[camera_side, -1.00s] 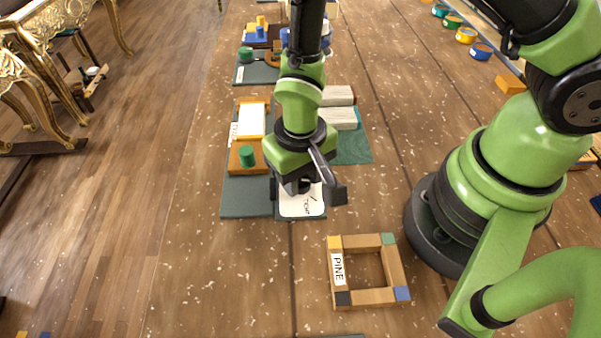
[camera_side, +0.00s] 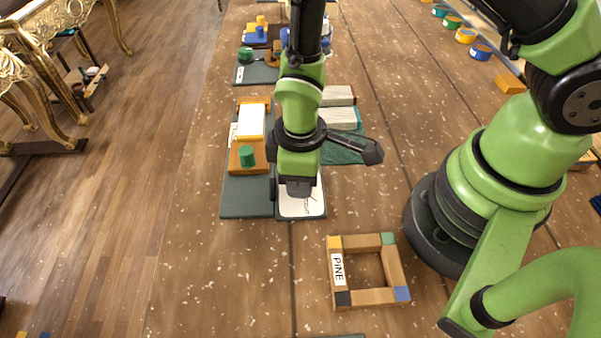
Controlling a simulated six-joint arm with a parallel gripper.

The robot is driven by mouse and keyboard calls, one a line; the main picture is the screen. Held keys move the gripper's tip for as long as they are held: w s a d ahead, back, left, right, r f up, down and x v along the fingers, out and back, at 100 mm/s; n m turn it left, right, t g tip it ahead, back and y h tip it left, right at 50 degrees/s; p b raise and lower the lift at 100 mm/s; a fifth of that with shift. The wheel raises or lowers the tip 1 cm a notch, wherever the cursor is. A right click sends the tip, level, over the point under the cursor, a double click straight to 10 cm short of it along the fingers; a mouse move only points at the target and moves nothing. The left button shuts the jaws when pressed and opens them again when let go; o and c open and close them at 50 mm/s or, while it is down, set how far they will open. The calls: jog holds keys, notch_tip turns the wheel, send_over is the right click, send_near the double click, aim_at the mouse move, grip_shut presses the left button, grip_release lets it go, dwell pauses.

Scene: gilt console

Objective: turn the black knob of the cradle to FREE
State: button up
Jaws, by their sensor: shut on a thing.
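My gripper (camera_side: 298,188) points down over a white plate (camera_side: 315,206) with black lettering and a mark, too small to read surely. The plate lies on a dark base at the near end of the row of fixtures. The black knob is hidden under my gripper, whose jaws are shut on it. Which mark the knob points to cannot be seen. I cannot tell surely which of the nearby parts make up the cradle.
Left of my gripper an orange block with a green knob (camera_side: 247,157) stands on a dark board (camera_side: 240,203). A wooden frame labelled PINE (camera_side: 367,297) lies nearer, to the right. Behind are pale blocks (camera_side: 340,117) on a green mat (camera_side: 345,152). The near left tabletop is clear.

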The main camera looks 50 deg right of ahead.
jog(key=shift+n, duration=0.7)
jog(key=o, duration=0.9)
notch_tip(320, 180, up, 10)
jog(key=shift+r, duration=0.1)
